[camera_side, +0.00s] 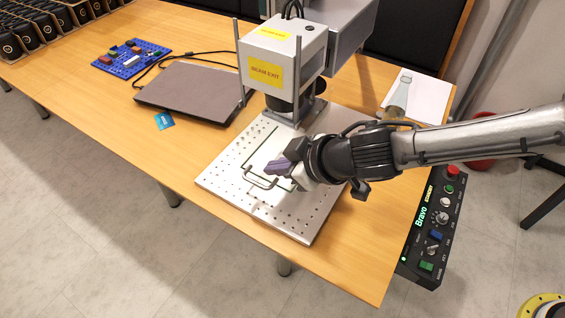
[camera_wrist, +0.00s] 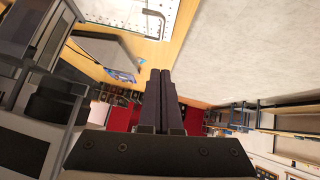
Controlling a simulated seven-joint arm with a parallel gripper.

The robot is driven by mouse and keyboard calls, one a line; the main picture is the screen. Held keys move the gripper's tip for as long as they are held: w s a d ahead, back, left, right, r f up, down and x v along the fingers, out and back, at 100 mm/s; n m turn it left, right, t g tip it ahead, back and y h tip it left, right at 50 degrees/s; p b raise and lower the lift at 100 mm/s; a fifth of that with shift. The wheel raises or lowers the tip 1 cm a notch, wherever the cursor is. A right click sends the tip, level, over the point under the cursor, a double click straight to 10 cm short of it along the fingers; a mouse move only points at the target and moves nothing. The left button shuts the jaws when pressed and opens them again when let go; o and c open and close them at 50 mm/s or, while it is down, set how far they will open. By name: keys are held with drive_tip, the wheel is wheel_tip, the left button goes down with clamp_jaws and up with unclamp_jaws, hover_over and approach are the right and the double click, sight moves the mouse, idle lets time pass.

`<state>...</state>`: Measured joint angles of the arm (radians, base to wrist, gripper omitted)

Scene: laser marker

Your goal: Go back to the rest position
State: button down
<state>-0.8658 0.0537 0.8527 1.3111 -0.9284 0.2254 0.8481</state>
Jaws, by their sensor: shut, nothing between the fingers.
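My gripper (camera_side: 279,168) is shut and empty. It reaches in from the right over the perforated metal plate (camera_side: 228,183) of the laser marker (camera_side: 290,55). In the wrist view, its two dark fingers (camera_wrist: 159,88) are together, with nothing between them. The laser head with its yellow labels stands just behind my gripper in the side view. A bent metal handle (camera_side: 258,182) shows at the plate beside my fingers. The plate's edge also shows at the top of the wrist view (camera_wrist: 115,12).
A closed grey laptop (camera_side: 187,92) and a blue card (camera_side: 164,121) lie left of the plate. A blue pegboard (camera_side: 131,59) with small parts is further back. A control box (camera_side: 432,225) with buttons hangs at the table's right edge. The table's front strip (camera_side: 350,265) is clear.

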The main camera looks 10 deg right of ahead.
drive_tip(key=s+d+r+m+h, duration=0.15)
drive_tip(key=d+r, duration=0.25)
drive_tip(key=d, duration=0.6)
drive_tip(key=d+r+m+h, duration=0.2)
drive_tip(key=d+r, duration=0.2)
drive_tip(key=d, duration=0.5)
drive_tip(key=s+d+r+m+h, duration=0.15)
drive_tip(key=d+r, duration=0.35)
drive_tip(key=d, duration=0.5)
drive_tip(key=s+d+f+m+g, duration=0.1)
drive_tip(key=s+d+m, duration=0.1)
drive_tip(key=s+d, duration=0.4)
drive_tip(key=s+d+f+m+g, duration=0.1)
drive_tip(key=s+d, duration=0.5)
drive_tip(key=s, duration=0.9)
drive_tip(key=shift+d+f+m, duration=0.15)
drive_tip(key=shift+f+m, duration=0.3)
drive_tip(key=shift+m, duration=0.45)
